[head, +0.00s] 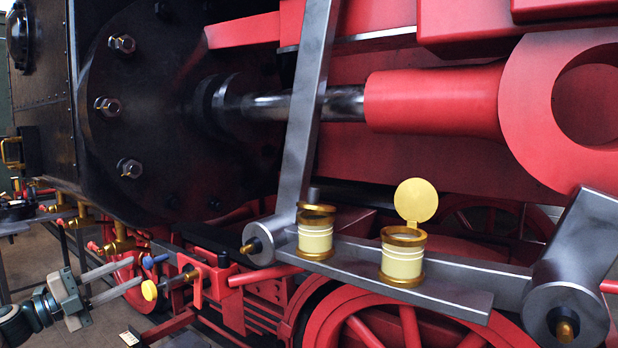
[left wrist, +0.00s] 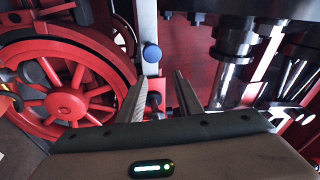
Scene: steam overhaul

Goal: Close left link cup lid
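The left link cup (head: 316,238) is a cream cup with brass bands, upright on the grey link bar. My left gripper (head: 132,273) is open and empty at the lower left, well left of both cups. Its two spread fingers also show in the left wrist view (left wrist: 160,82), where neither cup is seen. My right gripper is not in view.
A blue knob (head: 155,260) and a yellow knob (head: 149,290) are close to my left fingertips; the blue knob shows in the left wrist view (left wrist: 152,53). A grey upright lever (head: 308,110) rises beside the left cup. Red wheels (head: 375,325) lie below the link bar (head: 450,292).

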